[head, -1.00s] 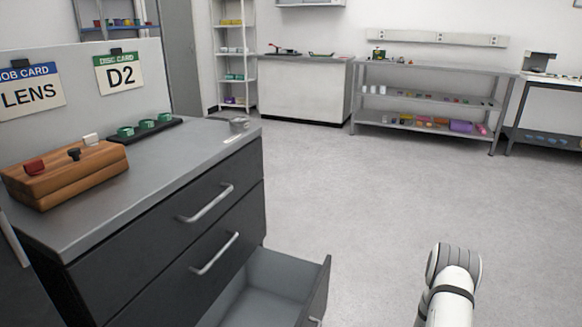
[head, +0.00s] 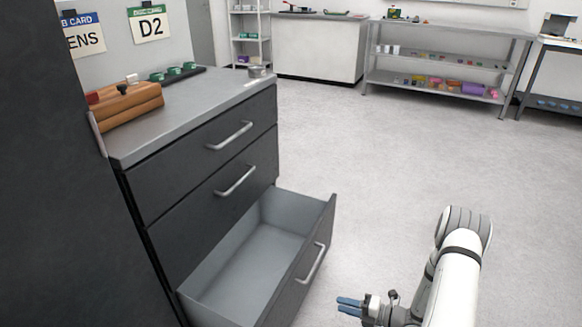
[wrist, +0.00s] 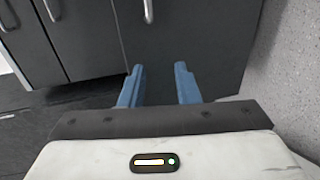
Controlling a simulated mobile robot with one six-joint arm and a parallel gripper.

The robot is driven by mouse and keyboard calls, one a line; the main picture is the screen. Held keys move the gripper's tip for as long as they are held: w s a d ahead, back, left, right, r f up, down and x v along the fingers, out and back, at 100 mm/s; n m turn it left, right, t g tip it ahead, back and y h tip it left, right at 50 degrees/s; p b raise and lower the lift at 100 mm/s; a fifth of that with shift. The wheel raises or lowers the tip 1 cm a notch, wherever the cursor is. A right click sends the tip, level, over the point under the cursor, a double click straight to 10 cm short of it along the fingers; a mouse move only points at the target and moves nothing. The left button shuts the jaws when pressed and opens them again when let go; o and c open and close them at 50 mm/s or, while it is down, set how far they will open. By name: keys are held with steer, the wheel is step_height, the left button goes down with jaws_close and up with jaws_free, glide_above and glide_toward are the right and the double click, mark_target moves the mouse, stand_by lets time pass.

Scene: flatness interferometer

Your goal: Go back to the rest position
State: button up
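My gripper (head: 348,306) is low at the bottom of the head view, right of the open bottom drawer and apart from it. Its blue fingers also show in the wrist view (wrist: 160,86), spread apart with nothing between them. The dark drawer cabinet (head: 190,165) stands at the left. Its bottom drawer (head: 262,247) is pulled out and looks empty inside. The two drawers above it are shut.
On the cabinet top are a wooden box (head: 128,103), a black rack with several green pieces (head: 175,71) and a small grey round dish (head: 260,72). Shelving (head: 440,66) and a white counter (head: 318,48) stand at the back. The floor (head: 400,150) between is clear.

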steer(key=s+a+r+n+g+h+p, duration=0.3)
steer(key=r+n+p, duration=0.5)
steer(key=r, duration=0.9)
steer(key=s+a+r+n+g+h+p, duration=0.15)
steer(key=r+n+g+p, duration=0.35)
steer(key=r+n, duration=1)
steer(key=s+d+r+n+t+h+p, duration=0.1)
steer(key=s+r+n+h+p, duration=0.2)
steer(key=r, duration=0.8)
steer(key=s+r+n+t+h+p, duration=0.1)
steer(key=s+r+n+h+p, duration=0.2)
steer(key=r+n, duration=0.6)
steer(key=s+d+r+n+t+h+p, duration=0.1)
steer(key=s+r+n+h+p, duration=0.2)
steer(key=r, duration=1)
steer(key=s+n+p, duration=0.3)
steer(key=s+p, duration=0.1)
steer(key=s, duration=0.1)
steer(key=shift+s+d+r+t, duration=0.35)
steer(key=shift+t, duration=0.05)
